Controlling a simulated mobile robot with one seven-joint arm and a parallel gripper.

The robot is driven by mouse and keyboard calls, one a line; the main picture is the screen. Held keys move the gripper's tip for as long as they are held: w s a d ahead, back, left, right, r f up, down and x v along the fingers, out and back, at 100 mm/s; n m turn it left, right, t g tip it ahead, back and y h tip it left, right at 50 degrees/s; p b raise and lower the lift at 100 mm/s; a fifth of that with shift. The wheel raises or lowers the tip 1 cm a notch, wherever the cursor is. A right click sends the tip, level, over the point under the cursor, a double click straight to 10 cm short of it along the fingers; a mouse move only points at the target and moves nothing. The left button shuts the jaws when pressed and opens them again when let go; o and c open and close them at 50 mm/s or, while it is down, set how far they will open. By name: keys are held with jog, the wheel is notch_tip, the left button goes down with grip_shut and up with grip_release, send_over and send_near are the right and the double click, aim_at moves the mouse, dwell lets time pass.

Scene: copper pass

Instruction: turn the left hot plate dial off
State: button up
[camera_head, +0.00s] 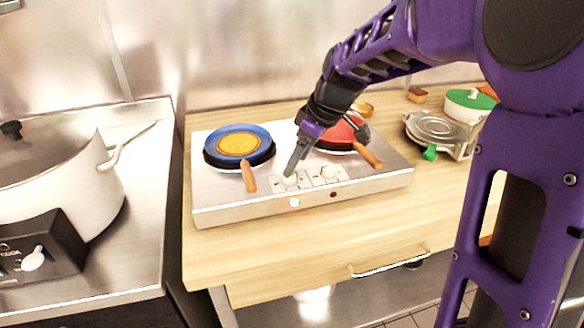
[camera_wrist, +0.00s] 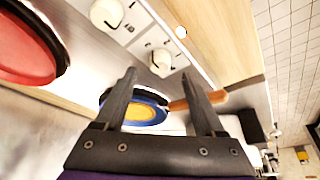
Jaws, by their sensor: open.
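The hot plate (camera_head: 222,206) is a silver box with two white dials on its front right part. The left dial (camera_head: 290,180) is partly covered by my gripper in the head view. In the wrist view the left dial (camera_wrist: 161,62) appears between and just beyond the fingertips. My gripper (camera_head: 289,173) is open and empty, pointing down at this dial; its two dark fingers also show in the wrist view (camera_wrist: 159,74). I cannot tell whether a finger touches the dial. The right dial (camera_head: 328,172) is beside it, clear of the fingers.
A blue pan (camera_head: 212,148) with a yellow disc sits on the left plate, its wooden handle (camera_head: 249,177) near the left dial. A red pan (camera_head: 338,135) sits on the right behind my gripper. A large pot (camera_head: 70,180) stands left. The wooden counter front (camera_head: 300,245) is clear.

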jog(key=shift+x, duration=2.1)
grip_shut()
